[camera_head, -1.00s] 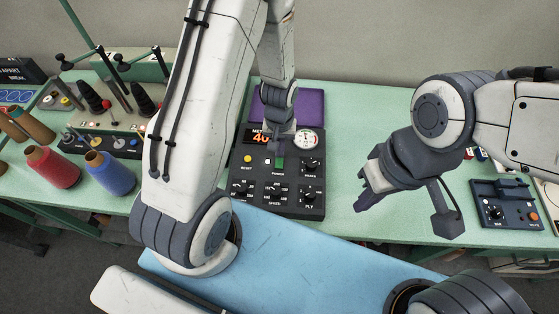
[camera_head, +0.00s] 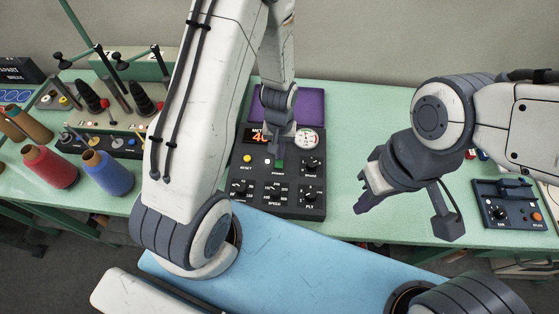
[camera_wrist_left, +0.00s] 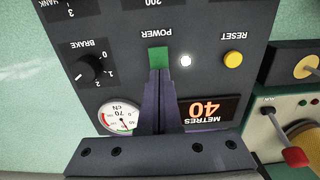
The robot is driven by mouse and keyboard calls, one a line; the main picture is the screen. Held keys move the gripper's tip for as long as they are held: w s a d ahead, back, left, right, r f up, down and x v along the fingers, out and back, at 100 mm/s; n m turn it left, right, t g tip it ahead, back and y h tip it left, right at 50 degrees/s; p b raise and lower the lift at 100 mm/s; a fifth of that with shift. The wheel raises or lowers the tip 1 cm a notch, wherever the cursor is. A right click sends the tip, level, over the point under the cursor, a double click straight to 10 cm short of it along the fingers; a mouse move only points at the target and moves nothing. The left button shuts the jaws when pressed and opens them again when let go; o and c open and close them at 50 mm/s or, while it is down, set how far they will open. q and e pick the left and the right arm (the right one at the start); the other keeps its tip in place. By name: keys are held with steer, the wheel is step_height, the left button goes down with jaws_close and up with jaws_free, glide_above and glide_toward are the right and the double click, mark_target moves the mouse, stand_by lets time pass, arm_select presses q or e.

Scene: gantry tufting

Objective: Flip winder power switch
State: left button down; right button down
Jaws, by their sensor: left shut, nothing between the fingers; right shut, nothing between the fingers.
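The winder control box (camera_head: 254,205) is dark and stands on the green table, with dials, a red METRES display and a gauge. Its green power switch (camera_head: 280,163) sits near the middle of the face. In the left wrist view, upside down, the switch (camera_wrist_left: 158,57) is beside the POWER label and a bright white lamp (camera_wrist_left: 186,60). My left gripper (camera_head: 279,152) is shut and empty, its tips right at the switch. I cannot tell whether they touch it. The tips hide part of the switch (camera_wrist_left: 157,77). My right gripper (camera_head: 363,194) is shut and empty, right of the box.
A yellow reset button (camera_wrist_left: 233,59) is close to the switch. Red (camera_head: 50,168) and blue (camera_head: 108,173) thread cones stand at left. Another small control box (camera_head: 508,212) is at right. A purple pad (camera_head: 302,103) lies behind the winder box. The table right of the box is mostly clear.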

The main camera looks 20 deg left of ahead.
arm_select(q)
step_height(320, 180, up, 7)
steer(key=p, duration=0.6)
stand_by(0.3)
stand_by(0.4)
steer(key=s+d+r+m+b, duration=0.5)
steer(key=d+r+b, duration=0.1)
steer(key=d, duration=0.3)
steer(key=s+d+r+m+b, duration=0.1)
steer(key=s+r+m+b, duration=0.1)
steer(key=s, duration=0.4)
steer(key=s+d+r+m+h+b, duration=0.1)
steer(key=s+d+r+m+b, duration=0.1)
steer(key=s, duration=0.5)
steer(key=shift+d+r+m+b, duration=0.15)
steer(key=shift+d+m+b, duration=0.15)
steer(key=shift+m+b, duration=0.4)
